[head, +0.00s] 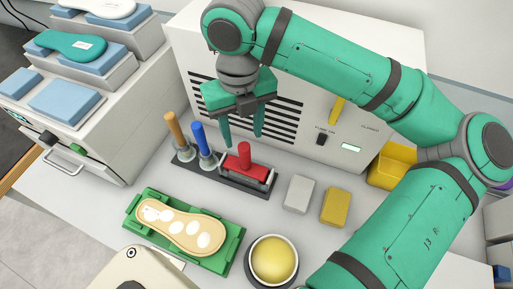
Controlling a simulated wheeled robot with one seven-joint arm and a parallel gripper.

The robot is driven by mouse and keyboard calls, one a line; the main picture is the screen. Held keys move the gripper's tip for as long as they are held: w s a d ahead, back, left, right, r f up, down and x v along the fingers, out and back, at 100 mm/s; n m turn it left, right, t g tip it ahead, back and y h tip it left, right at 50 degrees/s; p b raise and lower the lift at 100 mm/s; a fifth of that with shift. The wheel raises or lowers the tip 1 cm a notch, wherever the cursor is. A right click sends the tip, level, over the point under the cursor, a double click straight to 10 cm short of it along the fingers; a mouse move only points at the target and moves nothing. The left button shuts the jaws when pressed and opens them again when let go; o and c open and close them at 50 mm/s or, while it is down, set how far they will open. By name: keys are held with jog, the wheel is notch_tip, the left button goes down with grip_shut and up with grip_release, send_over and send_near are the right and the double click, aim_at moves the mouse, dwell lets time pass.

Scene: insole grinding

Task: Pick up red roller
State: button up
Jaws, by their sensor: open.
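The red roller (244,160) stands at the right end of a dark rack (218,178) on the light table, with its short red handle pointing up. My gripper (241,142) is open, with its two green fingers pointing down. I cannot tell from this one view how far the fingertips are above or behind the roller.
A blue-handled tool (199,138) and an orange-handled tool (175,130) stand left of the roller. A grey block (298,194), a yellow block (335,207) and a yellow bin (392,165) lie right. A green tray (225,250) with an insole and a yellow-filled bowl (272,260) are in front. A vented machine (315,95) stands behind.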

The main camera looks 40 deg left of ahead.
aim_at(245, 143)
jog(key=shift+w+f, duration=0.15)
jog(key=shift+f, duration=0.25)
notch_tip(245, 143, down, 4)
jog(key=shift+f, duration=0.15)
jog(key=f, duration=0.4)
jog(key=shift+s+d+f, duration=0.15)
jog(key=shift+s+d, duration=0.05)
jog(key=shift+s, duration=0.1)
jog(key=shift+f, duration=0.65)
jog(key=shift+c, duration=0.7)
jog(key=c, duration=1)
